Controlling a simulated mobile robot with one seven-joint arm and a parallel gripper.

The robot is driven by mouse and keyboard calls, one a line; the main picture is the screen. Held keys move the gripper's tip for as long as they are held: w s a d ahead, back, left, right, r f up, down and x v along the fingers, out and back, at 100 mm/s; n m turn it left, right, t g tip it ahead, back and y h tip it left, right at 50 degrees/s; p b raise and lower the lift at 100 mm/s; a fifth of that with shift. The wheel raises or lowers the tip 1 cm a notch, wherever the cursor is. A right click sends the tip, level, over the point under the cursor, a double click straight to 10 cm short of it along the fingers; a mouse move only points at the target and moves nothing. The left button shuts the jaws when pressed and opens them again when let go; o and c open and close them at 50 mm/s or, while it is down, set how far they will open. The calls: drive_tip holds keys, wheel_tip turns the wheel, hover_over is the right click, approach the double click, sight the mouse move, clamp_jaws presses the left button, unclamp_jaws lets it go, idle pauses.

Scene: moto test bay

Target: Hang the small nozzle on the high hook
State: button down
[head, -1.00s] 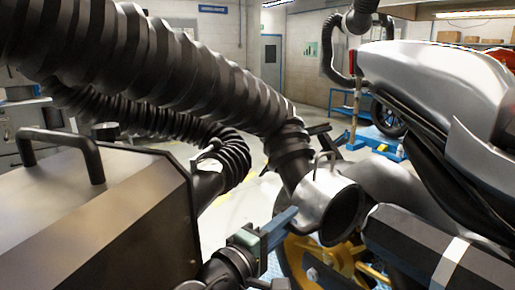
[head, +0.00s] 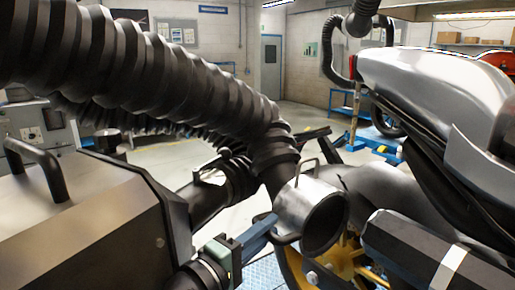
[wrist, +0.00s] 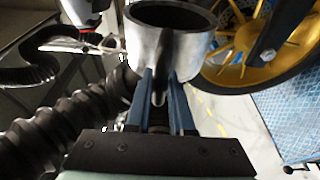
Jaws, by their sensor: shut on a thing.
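A silver flared nozzle (head: 300,208) with a wire loop on top hangs at the end of the thick black ribbed hose in the head view. Its wide dark mouth faces right. My gripper (head: 268,226) has blue fingers and is shut on it at its left side. In the wrist view my gripper (wrist: 160,88) holds a dark loop at the side of the silver nozzle (wrist: 143,48). A second, dark nozzle (head: 208,196) on a ribbed hose lies at the grey box, behind my gripper. I cannot make out a hook for certain.
A motorcycle (head: 430,85) with a dark silencer (head: 415,245) stands close at the right. The grey box (head: 85,225) with a handle fills the lower left. The thick hose (head: 160,80) crosses the upper left. Another hose (head: 335,55) hangs at the back.

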drive_tip(key=shift+s+a+r+p, duration=0.15)
drive_tip(key=shift+s+a+r, duration=0.15)
drive_tip(key=shift+a, duration=0.25)
drive_tip(key=shift+s+a+r+p, duration=0.15)
drive_tip(key=shift+s+a, duration=0.25)
drive_tip(key=shift+a, duration=0.1)
